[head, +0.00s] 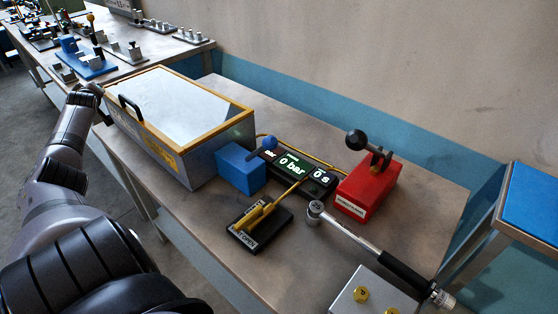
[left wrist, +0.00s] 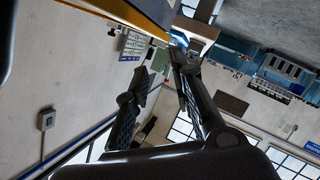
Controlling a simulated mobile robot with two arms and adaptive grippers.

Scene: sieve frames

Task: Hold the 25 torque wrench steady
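The torque wrench (head: 355,240) shows in the head view at the table's front right. Its round head, marked 25, points up and left, and its black grip (head: 405,272) runs down to the right. No gripper touches it. My left arm reaches in from the left, and its far end is beside the left end of the lidded box, well away from the wrench. In the left wrist view my left gripper (left wrist: 162,75) has its two fingers apart with nothing seen between them. My right gripper is in neither view.
A metal block with brass bolts (head: 361,294) sits beside the wrench grip. A red block with a lever (head: 368,190), a black display (head: 305,172), a blue block (head: 241,170) and a black base with yellow lever (head: 259,229) stand behind. The lidded box (head: 213,152) fills the left.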

